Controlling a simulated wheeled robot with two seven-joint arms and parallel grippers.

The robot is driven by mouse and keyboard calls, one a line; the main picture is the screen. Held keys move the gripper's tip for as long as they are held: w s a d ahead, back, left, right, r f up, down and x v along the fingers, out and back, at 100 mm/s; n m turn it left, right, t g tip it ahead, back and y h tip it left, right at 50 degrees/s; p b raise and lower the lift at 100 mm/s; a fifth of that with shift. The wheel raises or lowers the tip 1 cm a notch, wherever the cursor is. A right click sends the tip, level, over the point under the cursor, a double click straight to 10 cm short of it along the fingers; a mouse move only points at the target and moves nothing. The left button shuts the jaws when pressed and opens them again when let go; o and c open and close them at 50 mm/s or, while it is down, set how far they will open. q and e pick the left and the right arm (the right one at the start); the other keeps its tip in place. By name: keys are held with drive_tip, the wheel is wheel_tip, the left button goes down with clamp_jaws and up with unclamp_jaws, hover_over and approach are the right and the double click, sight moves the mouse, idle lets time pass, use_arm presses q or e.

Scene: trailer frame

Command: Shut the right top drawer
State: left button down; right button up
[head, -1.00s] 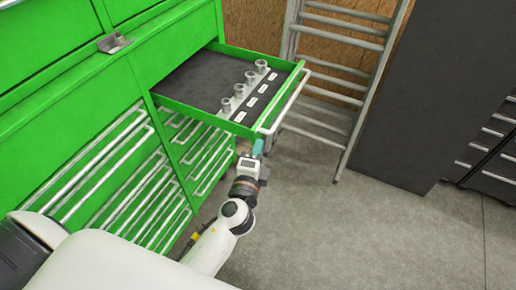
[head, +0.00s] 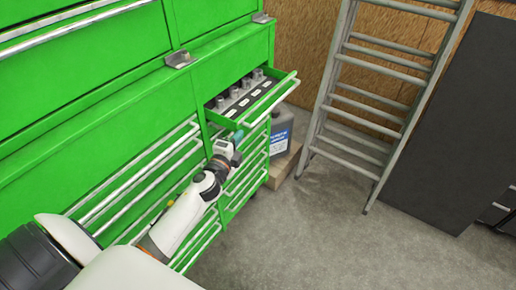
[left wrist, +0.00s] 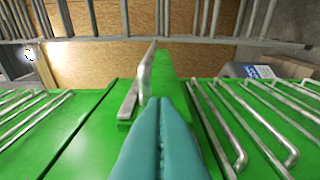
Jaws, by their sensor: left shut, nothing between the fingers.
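The right top drawer (head: 214,104) of the green cabinet stands partly open, with a row of metal sockets (head: 240,88) and white labels showing inside. Its pale bar handle (head: 272,101) runs along the front. My left gripper (head: 238,136) has teal fingers and is shut and empty. It is just below and in front of the drawer's near front corner; I cannot tell whether it touches. In the left wrist view the closed fingertips (left wrist: 172,103) are right beside a metal bar handle (left wrist: 143,78) on a green face. My right gripper is not in view.
Closed drawers with long bar handles (head: 245,177) lie below the open one. A metal ladder (head: 330,98) leans against the wood wall. The grey floor (head: 320,225) in front is clear.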

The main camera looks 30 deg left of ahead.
sight(219, 121)
use_arm(q)
drive_tip(key=a, duration=0.9)
drive_tip(key=shift+w+a+b, duration=0.1)
drive_tip(key=shift+w+b, duration=0.25)
drive_tip(key=shift+w, duration=0.05)
drive_tip(key=shift+f, duration=0.1)
